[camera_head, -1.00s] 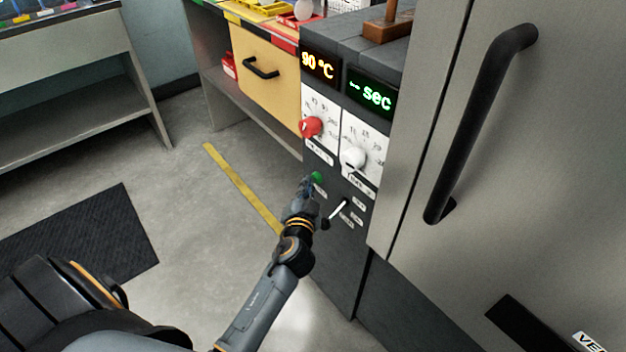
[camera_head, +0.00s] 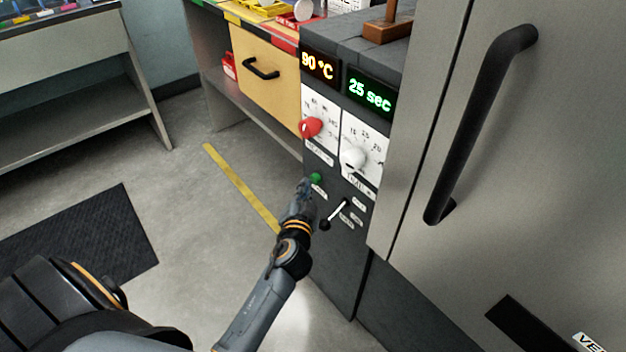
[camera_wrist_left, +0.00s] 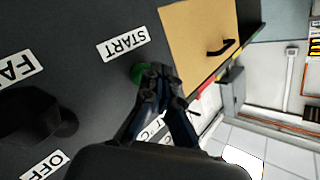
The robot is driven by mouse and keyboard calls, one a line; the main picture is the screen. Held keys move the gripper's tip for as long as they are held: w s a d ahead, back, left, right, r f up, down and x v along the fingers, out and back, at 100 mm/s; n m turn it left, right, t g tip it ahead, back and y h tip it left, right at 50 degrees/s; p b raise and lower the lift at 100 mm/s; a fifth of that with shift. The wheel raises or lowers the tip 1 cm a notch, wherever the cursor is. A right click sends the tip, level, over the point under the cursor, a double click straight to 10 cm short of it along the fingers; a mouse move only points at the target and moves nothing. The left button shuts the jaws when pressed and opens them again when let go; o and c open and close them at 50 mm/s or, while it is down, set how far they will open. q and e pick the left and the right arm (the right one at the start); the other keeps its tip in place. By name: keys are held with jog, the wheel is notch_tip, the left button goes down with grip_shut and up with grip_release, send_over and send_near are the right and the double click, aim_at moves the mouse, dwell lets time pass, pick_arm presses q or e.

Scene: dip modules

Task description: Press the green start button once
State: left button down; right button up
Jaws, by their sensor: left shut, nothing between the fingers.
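The green start button (camera_head: 316,178) is on the dark front panel of the machine, below the red knob. In the left wrist view the button (camera_wrist_left: 137,73) shows beside the START label (camera_wrist_left: 123,44), partly hidden behind my fingertips. My left gripper (camera_head: 306,184) is shut and empty, its tips at the button. I cannot tell whether the tips touch it. The displays read 90 °C (camera_head: 318,65) and 25 sec (camera_head: 370,94). My right gripper is not in view.
A red knob (camera_head: 311,127) and a white knob (camera_head: 353,158) sit above the button. A lever switch (camera_head: 335,214) sticks out just right of my gripper. A grey door with a black handle (camera_head: 480,125) stands at the right. The floor at left is open.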

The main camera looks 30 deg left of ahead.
pick_arm(q)
jog(key=s, duration=0.1)
jog(key=s+a, duration=0.1)
jog(key=s, duration=0.1)
jog(key=s+a, duration=0.1)
jog(key=s, duration=0.1)
jog(key=shift+s+a, duration=0.15)
jog(key=shift+s, duration=0.1)
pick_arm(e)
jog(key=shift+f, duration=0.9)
